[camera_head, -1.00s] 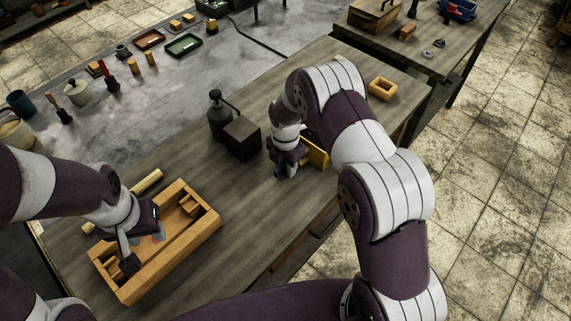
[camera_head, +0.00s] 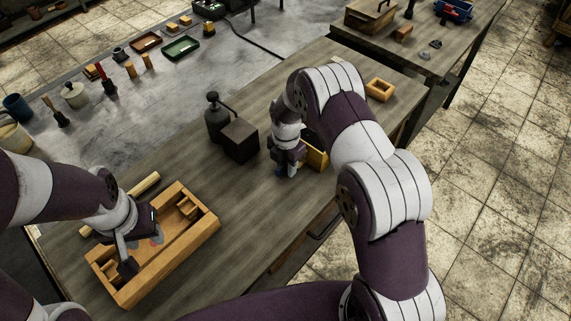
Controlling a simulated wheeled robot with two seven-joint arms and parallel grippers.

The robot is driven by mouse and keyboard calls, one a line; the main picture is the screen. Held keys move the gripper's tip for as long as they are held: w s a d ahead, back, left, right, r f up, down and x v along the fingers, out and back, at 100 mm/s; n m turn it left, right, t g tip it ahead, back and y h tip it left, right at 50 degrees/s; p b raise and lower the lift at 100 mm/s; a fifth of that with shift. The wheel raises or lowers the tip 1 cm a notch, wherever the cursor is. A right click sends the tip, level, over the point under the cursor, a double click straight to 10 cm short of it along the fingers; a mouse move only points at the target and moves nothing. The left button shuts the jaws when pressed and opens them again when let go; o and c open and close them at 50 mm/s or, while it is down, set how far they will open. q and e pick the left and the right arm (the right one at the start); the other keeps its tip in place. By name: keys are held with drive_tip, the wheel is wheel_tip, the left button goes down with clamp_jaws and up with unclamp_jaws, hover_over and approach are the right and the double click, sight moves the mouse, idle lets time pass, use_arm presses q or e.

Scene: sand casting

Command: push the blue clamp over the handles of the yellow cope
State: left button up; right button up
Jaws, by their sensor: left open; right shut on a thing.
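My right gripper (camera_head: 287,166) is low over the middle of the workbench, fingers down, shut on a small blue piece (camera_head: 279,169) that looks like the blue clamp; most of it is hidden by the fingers. A yellow wooden part (camera_head: 317,156), probably the yellow cope, sits right beside this gripper, largely hidden behind my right arm. I cannot make out its handles or whether the clamp touches them. My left gripper (camera_head: 139,246) is open over the wooden box (camera_head: 190,243) at the lower left, with its fingers at or inside the near-left part.
A dark block (camera_head: 239,141) and a dark bottle-like tool (camera_head: 216,118) stand left of my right gripper. A small wooden frame (camera_head: 380,89) lies at the far right of the bench. A wooden rod (camera_head: 146,184) lies behind the box. Bare bench separates box and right gripper.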

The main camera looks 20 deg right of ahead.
drive_tip(key=shift+w+d, duration=0.25)
drive_tip(key=shift+d, duration=0.15)
idle(0.4)
drive_tip(key=o, duration=1.2)
drive_tip(key=shift+r, duration=0.15)
wheel_tip(320, 180, up, 12)
drive_tip(key=shift+r+b, duration=0.25)
drive_tip(key=shift+b, duration=0.95)
